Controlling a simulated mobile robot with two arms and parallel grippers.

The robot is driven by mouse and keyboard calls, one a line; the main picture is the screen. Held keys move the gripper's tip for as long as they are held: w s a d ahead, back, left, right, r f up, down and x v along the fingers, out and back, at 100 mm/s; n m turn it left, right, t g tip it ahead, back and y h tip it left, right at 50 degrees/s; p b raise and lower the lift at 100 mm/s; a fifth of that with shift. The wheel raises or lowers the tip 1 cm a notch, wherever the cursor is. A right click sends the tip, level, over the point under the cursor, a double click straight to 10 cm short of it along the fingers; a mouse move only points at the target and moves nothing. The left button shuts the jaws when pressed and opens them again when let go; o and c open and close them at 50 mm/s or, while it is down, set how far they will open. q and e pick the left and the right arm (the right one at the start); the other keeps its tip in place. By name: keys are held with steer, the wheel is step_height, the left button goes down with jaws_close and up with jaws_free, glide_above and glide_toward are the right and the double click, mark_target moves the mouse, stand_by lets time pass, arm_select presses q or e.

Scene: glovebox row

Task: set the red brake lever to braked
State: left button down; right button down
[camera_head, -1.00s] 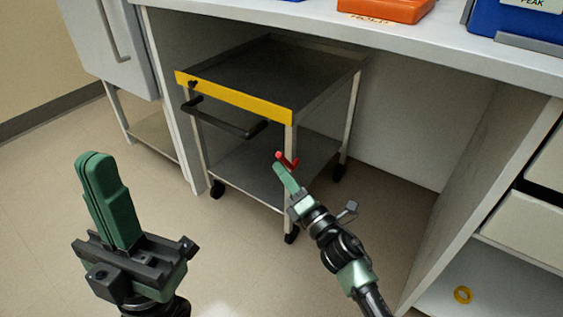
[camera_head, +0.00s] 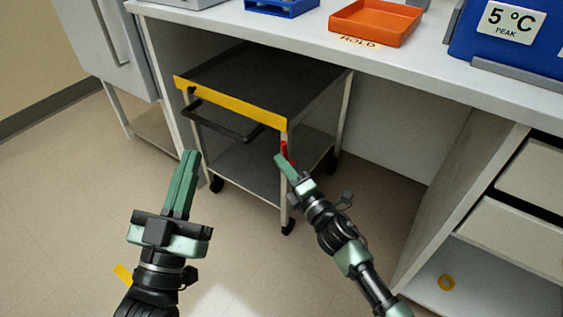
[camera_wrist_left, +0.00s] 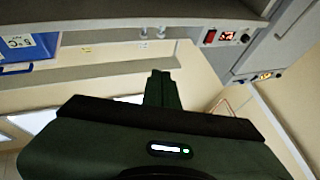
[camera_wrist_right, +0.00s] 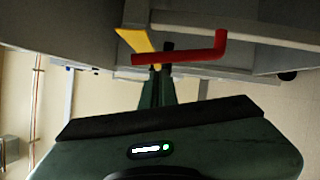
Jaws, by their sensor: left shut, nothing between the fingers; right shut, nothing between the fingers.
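The red brake lever (camera_head: 285,150) is on the near right corner post of a cart with a yellow front edge. In the right wrist view the red lever (camera_wrist_right: 185,57) is a bar with a bent end, just beyond the fingertips. My right gripper (camera_head: 279,158) is shut with nothing held, its tips at the lever; I cannot tell whether they touch it. The cart (camera_head: 230,98) stands under the bench. My left gripper (camera_head: 190,155) is shut and empty, in front of the cart on the left.
The cart's black handle (camera_head: 222,125) juts out in front. The bench top (camera_head: 300,32) overhangs the cart and carries an orange tray (camera_head: 375,22) and blue containers.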

arm_select(q)
step_height(320, 180, down, 7)
steer(key=w+g+y+p, duration=0.1)
steer(key=g, duration=0.3)
steer(key=shift+w+a+y, duration=0.3)
steer(key=shift+w, duration=0.1)
arm_select(e)
steer(key=shift+w+d+r, duration=0.25)
steer(key=shift+w+r, duration=0.1)
steer(key=shift+r, duration=0.1)
